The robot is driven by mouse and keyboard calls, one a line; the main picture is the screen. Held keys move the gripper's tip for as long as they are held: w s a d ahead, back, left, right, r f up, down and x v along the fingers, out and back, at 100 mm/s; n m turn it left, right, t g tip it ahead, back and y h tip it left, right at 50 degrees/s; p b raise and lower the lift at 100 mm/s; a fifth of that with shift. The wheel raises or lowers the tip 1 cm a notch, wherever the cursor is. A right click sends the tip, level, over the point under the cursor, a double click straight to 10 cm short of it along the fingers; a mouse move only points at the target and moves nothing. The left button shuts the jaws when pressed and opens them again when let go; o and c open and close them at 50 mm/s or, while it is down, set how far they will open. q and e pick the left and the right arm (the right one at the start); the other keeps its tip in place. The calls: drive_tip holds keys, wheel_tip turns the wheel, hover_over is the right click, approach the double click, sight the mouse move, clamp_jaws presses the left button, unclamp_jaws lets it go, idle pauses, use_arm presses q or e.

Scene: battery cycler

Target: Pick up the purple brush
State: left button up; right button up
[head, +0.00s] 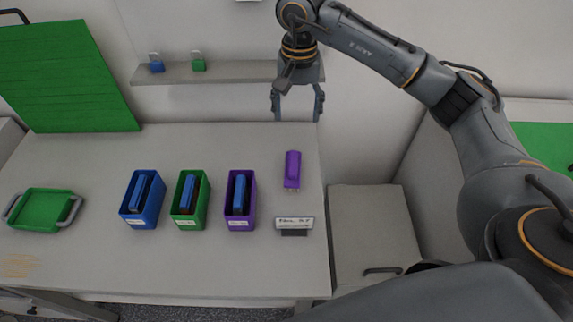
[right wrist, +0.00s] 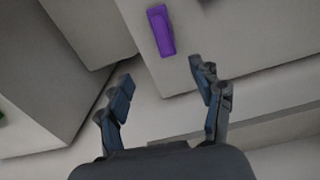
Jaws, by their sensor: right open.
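The purple brush (head: 292,170) lies on the table (head: 90,160) near its right edge, long side running away from me. Its bristle end seems to face the front. In the right wrist view the brush (right wrist: 161,30) shows at the top, ahead of the fingers and apart from them. My right gripper (head: 298,108) is open and empty, pointing down above the back of the table, behind the brush. In the right wrist view its fingers (right wrist: 166,90) stand wide apart with nothing between them. My left gripper is in no view.
Blue (head: 142,199), green (head: 190,199) and purple (head: 240,200) bins holding blue items stand left of the brush. A small labelled device (head: 294,225) lies in front of it. A green tray (head: 45,209) is at the left. A wall shelf (head: 225,72) holds two padlocks behind.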

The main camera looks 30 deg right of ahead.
wheel_tip(320, 180, down, 4)
drive_tip(key=b, duration=0.3)
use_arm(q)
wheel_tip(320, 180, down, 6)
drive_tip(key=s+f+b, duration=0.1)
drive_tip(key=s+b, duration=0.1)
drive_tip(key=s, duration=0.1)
use_arm(e)
drive_tip(key=p, duration=0.1)
hover_over(293, 162)
wheel_tip(293, 162, down, 6)
drive_tip(key=shift+s+d+f, duration=0.1)
drive_tip(key=shift+s+d, duration=0.05)
wheel_tip(293, 162, down, 4)
drive_tip(key=shift+r+p, duration=0.1)
drive_tip(key=shift+p, duration=0.35)
drive_tip(key=shift+f, duration=0.5)
wheel_tip(293, 162, down, 4)
drive_tip(key=p, duration=0.3)
drive_tip(key=shift+f, duration=0.25)
drive_tip(key=shift+w+f, duration=0.2)
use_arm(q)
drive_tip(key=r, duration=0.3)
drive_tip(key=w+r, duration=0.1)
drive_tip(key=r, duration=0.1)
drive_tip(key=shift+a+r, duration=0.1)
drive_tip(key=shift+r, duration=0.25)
use_arm(e)
drive_tip(key=c, duration=1.3)
